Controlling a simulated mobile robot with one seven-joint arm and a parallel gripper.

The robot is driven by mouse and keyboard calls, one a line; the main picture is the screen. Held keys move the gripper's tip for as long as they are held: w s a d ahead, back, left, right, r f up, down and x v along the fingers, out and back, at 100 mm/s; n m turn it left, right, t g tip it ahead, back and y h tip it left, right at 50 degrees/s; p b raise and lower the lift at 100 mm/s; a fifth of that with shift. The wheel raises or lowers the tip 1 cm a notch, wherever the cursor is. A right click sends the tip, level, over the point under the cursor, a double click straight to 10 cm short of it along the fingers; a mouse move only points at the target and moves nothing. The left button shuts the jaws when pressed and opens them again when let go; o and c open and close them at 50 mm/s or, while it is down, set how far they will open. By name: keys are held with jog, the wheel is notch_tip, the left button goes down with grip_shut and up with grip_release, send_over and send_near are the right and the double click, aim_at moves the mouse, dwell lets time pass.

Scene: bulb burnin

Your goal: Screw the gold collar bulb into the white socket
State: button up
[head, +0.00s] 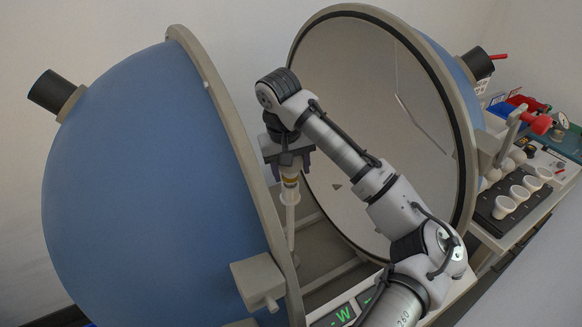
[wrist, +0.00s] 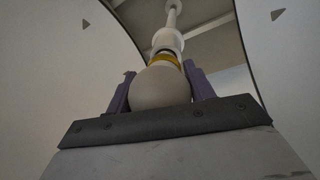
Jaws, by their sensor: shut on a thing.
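My gripper (wrist: 160,92) is shut on the gold collar bulb, with its purple fingers on either side of the pale round globe (wrist: 162,88). The bulb's gold collar (wrist: 164,59) faces away from my wrist, toward the white socket (wrist: 168,40). In the head view my gripper (head: 288,164) points down between the two sphere halves, and the gold collar (head: 290,181) shows just above the white socket (head: 290,196). The socket tops a thin white post. The collar is at the socket's mouth; I cannot tell whether the threads are engaged.
A blue hemisphere (head: 140,190) stands close on the left and an open one with a pale inside (head: 365,120) stands on the right. A dark tray with several white cups (head: 504,207) is at the far right. A green display (head: 335,317) is below.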

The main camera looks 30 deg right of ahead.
jog(key=m+g, duration=0.1)
jog(key=m, duration=1)
jog(key=shift+a+g, duration=0.1)
jog(key=shift+g, duration=0.3)
jog(key=m+y, duration=0.1)
jog(key=m, duration=0.5)
jog(key=shift+m+g, duration=0.3)
jog(key=shift+g, duration=0.1)
jog(key=m+y, duration=0.1)
jog(key=m, duration=0.4)
jog(key=shift+s+a, duration=0.1)
jog(key=shift+a, duration=0.05)
jog(key=o, duration=0.9)
jog(key=shift+c, duration=0.2)
